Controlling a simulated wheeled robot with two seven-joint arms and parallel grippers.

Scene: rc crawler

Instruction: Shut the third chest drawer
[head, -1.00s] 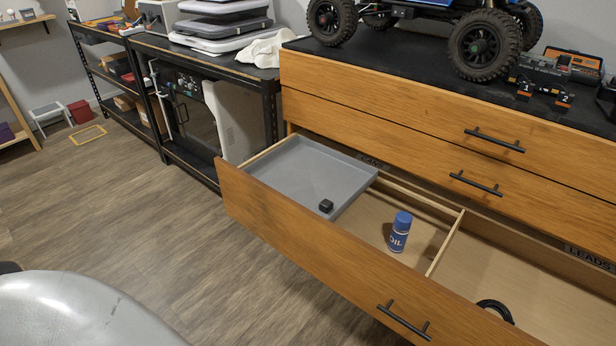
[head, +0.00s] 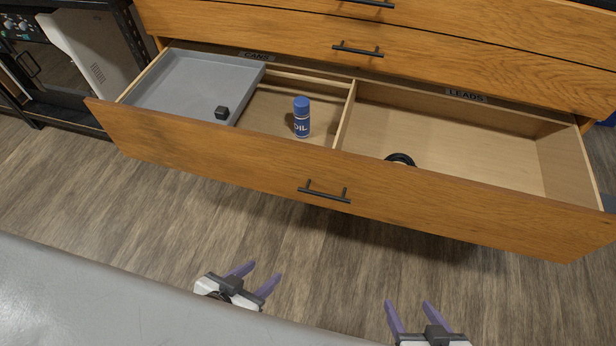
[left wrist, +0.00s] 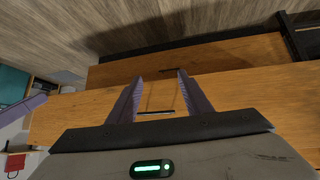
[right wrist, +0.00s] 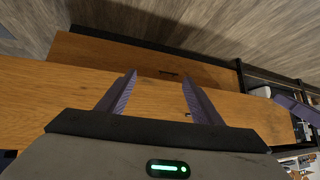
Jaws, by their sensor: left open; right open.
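The third chest drawer (head: 230,163) is pulled far out of the wooden chest, with its inside open to view. Its dark bar handle (head: 324,192) is at the middle of its front. Inside are a grey tray (head: 180,85) with a small black block (head: 222,113), a blue oil can (head: 302,118) standing upright, and a partly hidden black ring-shaped thing (head: 401,159). My left gripper (head: 263,272) and my right gripper (head: 408,304) are open, empty and apart from the drawer front, on my side of it. Both wrist views show wooden drawer fronts beyond the spread fingers.
The drawer above (head: 450,68) is closed, with its own handle (head: 357,50). A black-framed shelf unit (head: 40,100) stands left of the chest. Wood floor (head: 140,205) lies clear between me and the drawer. A grey surface (head: 80,300) fills the lower left.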

